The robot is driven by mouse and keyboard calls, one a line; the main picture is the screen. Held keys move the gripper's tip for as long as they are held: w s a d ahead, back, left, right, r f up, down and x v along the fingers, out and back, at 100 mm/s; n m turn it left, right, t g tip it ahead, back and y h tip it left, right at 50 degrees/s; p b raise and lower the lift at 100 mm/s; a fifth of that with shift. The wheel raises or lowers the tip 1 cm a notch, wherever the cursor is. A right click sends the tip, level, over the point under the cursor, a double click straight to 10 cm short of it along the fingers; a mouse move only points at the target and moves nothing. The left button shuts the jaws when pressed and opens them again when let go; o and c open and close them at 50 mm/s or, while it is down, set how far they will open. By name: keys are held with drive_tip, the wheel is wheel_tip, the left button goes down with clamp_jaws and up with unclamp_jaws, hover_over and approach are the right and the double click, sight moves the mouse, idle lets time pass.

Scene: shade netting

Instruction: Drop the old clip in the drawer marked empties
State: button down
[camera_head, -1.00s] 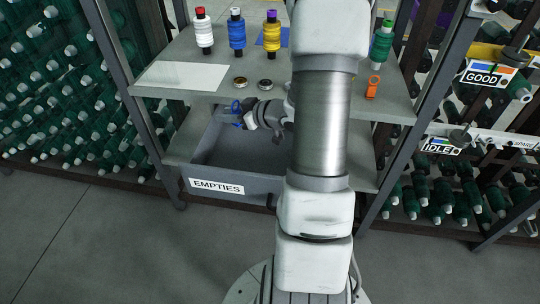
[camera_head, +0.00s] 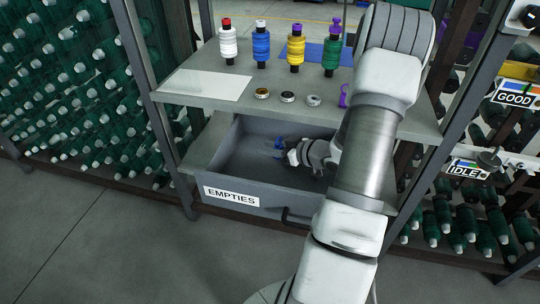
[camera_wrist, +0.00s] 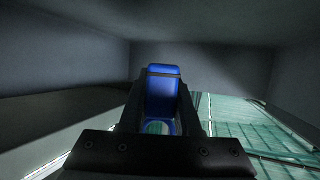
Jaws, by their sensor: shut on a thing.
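The blue clip (camera_head: 278,145) is between the fingers of my gripper (camera_head: 285,147) in the head view. My gripper is shut on it and is at the open drawer's inside, near its right part. The clip also fills the middle of the wrist view (camera_wrist: 162,92), held between the dark fingers, with a ring-like end low between them. The grey drawer (camera_head: 226,184) is pulled out under the shelf and carries a white label reading EMPTIES (camera_head: 231,196). My arm hides its right end. I cannot tell whether the clip touches the drawer floor.
The grey shelf (camera_head: 205,111) above the drawer holds a white sheet (camera_head: 203,84), several thread spools (camera_head: 261,45), small round tins (camera_head: 262,94) and a purple clip (camera_head: 344,95). The shelf edge overhangs the drawer's back. Racks of green bobbins stand either side.

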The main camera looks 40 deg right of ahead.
drive_tip(key=shift+f, duration=0.8)
drive_tip(key=shift+f, duration=0.1)
drive_tip(key=shift+f+b, duration=0.4)
drive_tip(key=shift+f, duration=0.15)
drive_tip(key=c, duration=0.6)
unclamp_jaws()
drive_tip(key=shift+r, duration=0.15)
